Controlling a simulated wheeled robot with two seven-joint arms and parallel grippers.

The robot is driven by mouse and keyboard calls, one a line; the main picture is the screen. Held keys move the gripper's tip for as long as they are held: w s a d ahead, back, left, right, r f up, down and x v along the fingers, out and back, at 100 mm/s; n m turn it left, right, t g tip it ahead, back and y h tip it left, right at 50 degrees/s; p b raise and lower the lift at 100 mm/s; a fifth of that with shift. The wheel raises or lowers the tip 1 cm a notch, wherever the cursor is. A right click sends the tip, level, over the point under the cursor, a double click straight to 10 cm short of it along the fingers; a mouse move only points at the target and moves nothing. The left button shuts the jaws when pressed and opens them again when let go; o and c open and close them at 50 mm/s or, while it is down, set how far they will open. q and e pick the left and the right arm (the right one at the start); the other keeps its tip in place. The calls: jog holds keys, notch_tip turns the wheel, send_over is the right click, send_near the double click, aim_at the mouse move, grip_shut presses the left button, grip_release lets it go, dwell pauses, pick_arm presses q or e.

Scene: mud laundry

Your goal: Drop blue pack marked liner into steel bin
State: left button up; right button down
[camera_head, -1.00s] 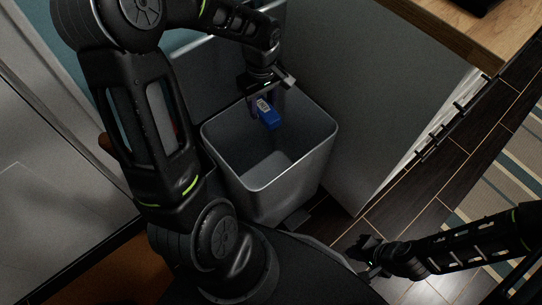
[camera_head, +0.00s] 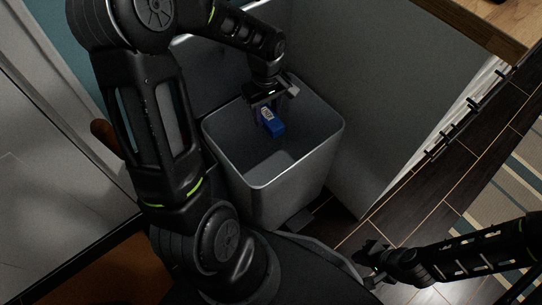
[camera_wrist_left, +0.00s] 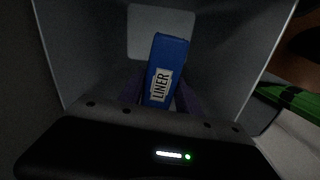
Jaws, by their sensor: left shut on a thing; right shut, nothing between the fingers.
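The blue pack marked liner (camera_head: 274,127) is held in my left gripper (camera_head: 266,108), over the open mouth of the steel bin (camera_head: 264,186). In the left wrist view the pack (camera_wrist_left: 163,58) stands between the purple-tinted fingers, its white label reading LINER. The fingers are shut on its near end. The bin's inside walls (camera_wrist_left: 85,45) and pale floor show around and beyond it. The pack appears at or just inside the rim; its exact depth is hard to tell. My right gripper (camera_head: 368,262) is shut and empty, low at the right, away from the bin.
A grey cabinet side (camera_head: 385,110) stands right of the bin, under a wooden counter (camera_head: 470,25). Dark floor tiles and a striped rug (camera_head: 505,185) lie to the right. A green object (camera_wrist_left: 290,97) shows in the wrist view.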

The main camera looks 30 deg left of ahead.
pick_arm(q)
jog(key=o, duration=1.4)
jog(key=shift+r+p, duration=1.25)
jog(key=shift+r, duration=2.65)
